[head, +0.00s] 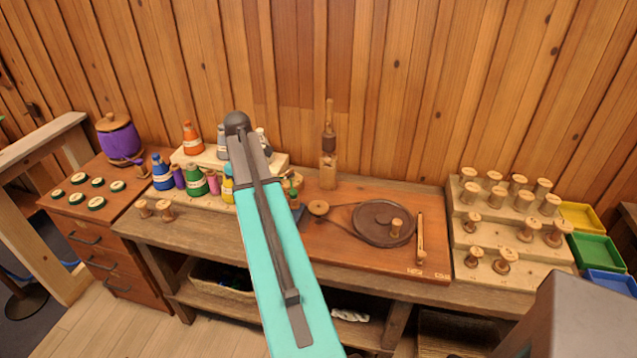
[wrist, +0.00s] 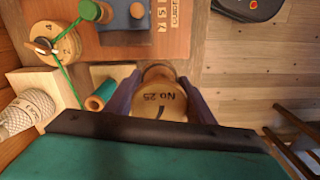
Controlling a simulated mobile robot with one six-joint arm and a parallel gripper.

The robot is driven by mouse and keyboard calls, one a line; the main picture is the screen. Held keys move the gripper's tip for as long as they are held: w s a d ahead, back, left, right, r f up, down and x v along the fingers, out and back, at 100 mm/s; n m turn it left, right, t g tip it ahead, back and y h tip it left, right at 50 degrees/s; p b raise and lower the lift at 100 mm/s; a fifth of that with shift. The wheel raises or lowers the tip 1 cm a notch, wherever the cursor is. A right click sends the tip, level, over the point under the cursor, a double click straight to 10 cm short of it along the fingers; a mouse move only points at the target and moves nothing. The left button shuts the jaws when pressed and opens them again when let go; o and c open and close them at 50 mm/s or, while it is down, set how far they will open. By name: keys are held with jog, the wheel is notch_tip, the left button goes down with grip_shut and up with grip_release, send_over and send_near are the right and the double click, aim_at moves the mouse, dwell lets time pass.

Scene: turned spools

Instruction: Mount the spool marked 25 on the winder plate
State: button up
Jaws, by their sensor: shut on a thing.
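A wooden spool (wrist: 158,104) shows in the wrist view, end-on, with "No 25" marked on its pale face. My gripper (wrist: 162,84) is shut on it, one dark finger on each side. In the head view my teal arm hides the gripper and this spool. The winder plate is a dark round disc (head: 368,226) on the reddish-brown board, right of my arm. The held spool is apart from the disc.
A stepped rack (head: 475,240) of wooden spools stands at the right, beside yellow, green and blue trays (head: 594,250). Thread cones crowd the left stand (head: 275,158). A slim upright post (head: 328,150) rises behind the board. A thread cone (wrist: 22,112) lies left of my gripper in the wrist view.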

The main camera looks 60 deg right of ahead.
jog(key=s+d+m+p, duration=0.2)
jog(key=s+d, duration=1.3)
jog(key=d, duration=0.2)
jog(key=shift+s+f, duration=0.2)
jog(key=shift+s, duration=0.2)
jog(key=shift+f, duration=0.15)
jog(key=shift+f+b, duration=1.35)
jog(key=shift+f, duration=1.2)
